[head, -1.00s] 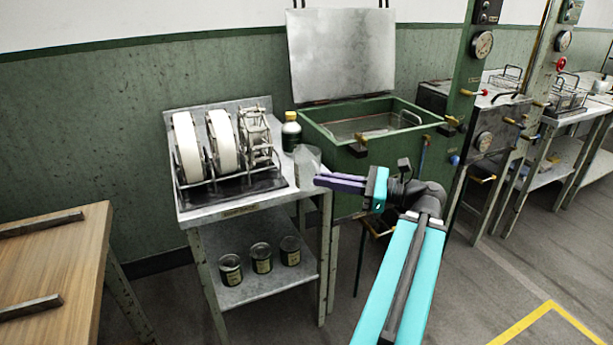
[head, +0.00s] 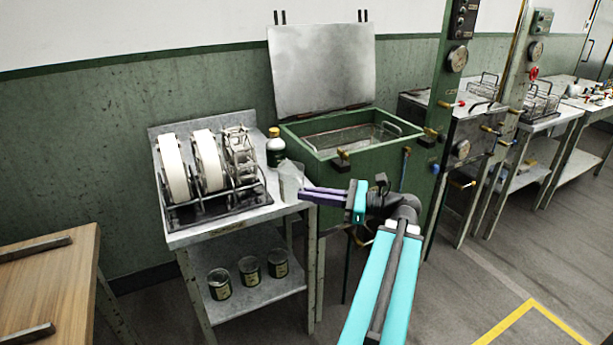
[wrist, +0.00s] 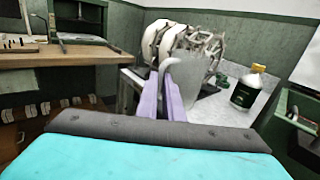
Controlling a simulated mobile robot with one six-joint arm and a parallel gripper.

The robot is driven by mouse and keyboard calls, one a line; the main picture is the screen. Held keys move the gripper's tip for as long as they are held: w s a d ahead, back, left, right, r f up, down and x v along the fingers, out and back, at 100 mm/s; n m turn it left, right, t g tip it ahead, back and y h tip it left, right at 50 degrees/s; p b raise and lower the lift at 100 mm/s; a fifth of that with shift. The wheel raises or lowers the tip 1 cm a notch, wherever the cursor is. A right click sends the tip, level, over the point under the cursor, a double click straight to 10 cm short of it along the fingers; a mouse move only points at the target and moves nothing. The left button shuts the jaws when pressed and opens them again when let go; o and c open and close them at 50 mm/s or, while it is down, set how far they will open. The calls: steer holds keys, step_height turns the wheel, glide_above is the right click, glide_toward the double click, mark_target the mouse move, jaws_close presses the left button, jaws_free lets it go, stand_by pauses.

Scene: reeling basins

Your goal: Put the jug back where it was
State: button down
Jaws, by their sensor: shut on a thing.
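The jug (head: 290,182) is translucent and pale grey, and looks upright. My gripper (head: 304,193) is shut on it, with its purple fingers reaching in from the right. In the wrist view the jug (wrist: 190,82) stands just beyond the fingertips (wrist: 166,84), its handle side at the fingers. It appears at the right edge of the metal table (head: 230,228), close to a dark bottle with a yellow cap (head: 275,147). I cannot tell whether its base touches the tabletop.
A reeling machine with white wheels (head: 207,160) fills most of the tabletop. Several tins (head: 249,270) stand on the shelf below. A green basin (head: 375,155) with a raised lid is close on the right. A wooden table (head: 50,290) is at the left.

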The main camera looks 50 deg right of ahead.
steer(key=shift+w+d+f+p, duration=0.2)
steer(key=shift+w+d, duration=1.35)
steer(key=shift+w+d+f+p, duration=0.2)
steer(key=shift+w+d+f, duration=0.05)
steer(key=shift+w+d, duration=1.3)
steer(key=shift+w+d+f+p, duration=0.2)
steer(key=shift+w+d, duration=1.3)
steer(key=shift+d, duration=0.05)
steer(key=shift+w+d, duration=0.35)
steer(key=shift+d, duration=0.05)
steer(key=shift+a+f, duration=0.1)
steer(key=shift+f, duration=1.7)
steer(key=shift+f, duration=0.1)
steer(key=c, duration=1.9)
jaws_free()
